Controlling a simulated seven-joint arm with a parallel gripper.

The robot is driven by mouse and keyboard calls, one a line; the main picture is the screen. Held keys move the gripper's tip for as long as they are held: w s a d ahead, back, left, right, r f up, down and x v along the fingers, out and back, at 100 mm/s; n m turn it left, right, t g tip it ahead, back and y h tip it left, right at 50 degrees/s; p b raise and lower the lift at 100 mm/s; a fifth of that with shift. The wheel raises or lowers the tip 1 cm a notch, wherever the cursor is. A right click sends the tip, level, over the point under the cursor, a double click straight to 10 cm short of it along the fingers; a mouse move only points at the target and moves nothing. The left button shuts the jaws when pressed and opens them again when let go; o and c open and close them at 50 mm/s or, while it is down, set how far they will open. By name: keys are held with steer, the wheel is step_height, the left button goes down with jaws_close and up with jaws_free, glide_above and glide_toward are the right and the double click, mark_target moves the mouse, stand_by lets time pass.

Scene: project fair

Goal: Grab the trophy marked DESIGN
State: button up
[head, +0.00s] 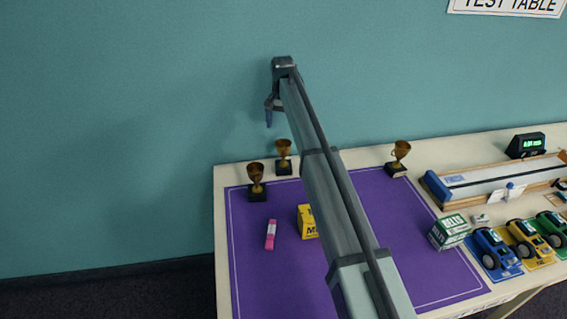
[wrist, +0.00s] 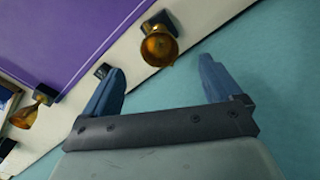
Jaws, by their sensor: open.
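Three gold trophy cups on dark bases stand near the table's back left: a front-left one (head: 257,172), one behind it (head: 284,148) and one farther right (head: 400,150). No marking on them is readable, so I cannot tell which says DESIGN. My gripper (head: 268,114) hangs high by the wall, above and behind the two left trophies. In the wrist view my open, empty gripper (wrist: 160,70) has one trophy (wrist: 158,48) beyond the gap between its fingers. A dark block (wrist: 102,70) is partly hidden by the left finger.
A purple mat (head: 270,285) covers the table's left part. A pink item (head: 270,235) and a yellow box (head: 306,222) lie on it. A green-white box (head: 449,232), toy cars (head: 495,250) and a track (head: 500,180) are right. The teal wall (head: 130,130) is close behind.

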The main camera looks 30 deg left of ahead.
mark_target(284, 143)
step_height(284, 143, down, 6)
steer(key=shift+f, duration=0.2)
steer(key=shift+w+f, duration=0.15)
steer(key=shift+f, duration=1.25)
steer(key=shift+w+f, duration=0.15)
steer(key=shift+f, duration=1.2)
jaws_close()
